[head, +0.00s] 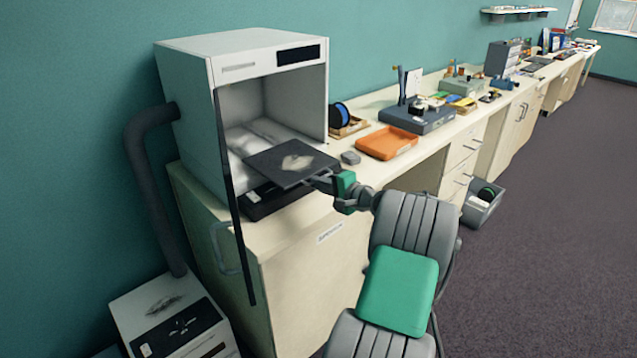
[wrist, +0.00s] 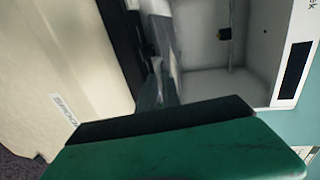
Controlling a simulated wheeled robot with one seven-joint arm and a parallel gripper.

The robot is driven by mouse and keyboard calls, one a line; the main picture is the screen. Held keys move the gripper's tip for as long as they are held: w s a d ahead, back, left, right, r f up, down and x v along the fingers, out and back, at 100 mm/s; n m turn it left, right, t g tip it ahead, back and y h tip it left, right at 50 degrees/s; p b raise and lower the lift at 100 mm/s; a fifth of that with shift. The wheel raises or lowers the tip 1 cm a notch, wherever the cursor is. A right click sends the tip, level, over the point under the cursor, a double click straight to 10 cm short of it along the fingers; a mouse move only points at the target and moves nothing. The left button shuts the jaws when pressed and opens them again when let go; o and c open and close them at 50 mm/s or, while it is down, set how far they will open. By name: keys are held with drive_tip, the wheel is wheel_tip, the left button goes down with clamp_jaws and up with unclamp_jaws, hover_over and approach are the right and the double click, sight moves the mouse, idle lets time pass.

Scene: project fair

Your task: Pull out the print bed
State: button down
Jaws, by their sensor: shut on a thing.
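The print bed (head: 287,160) is a dark flat plate with a pale smudge on top. In the head view it sticks out of the front opening of the white printer cabinet (head: 185,85). My gripper (head: 325,182) is shut on the bed's front right edge. The cabinet's dark door (head: 237,210) hangs open at the left. In the wrist view the cabinet's pale interior (wrist: 215,70) shows, and a green part of my own gripper fills the bottom. The fingertips are not clear in the wrist view.
A black base (head: 262,200) lies under the bed on the pale counter (head: 300,215). A grey hose (head: 145,180) runs down the left side.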

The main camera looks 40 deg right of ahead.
drive_tip(key=shift+s+a, duration=0.15)
drive_tip(key=shift+s, duration=0.25)
drive_tip(key=c, duration=1.8)
unclamp_jaws()
drive_tip(key=shift+s, duration=0.15)
drive_tip(key=b+v, duration=0.1)
drive_tip(key=v, duration=0.6)
drive_tip(key=shift+s+r, duration=0.1)
drive_tip(key=shift+s, duration=0.25)
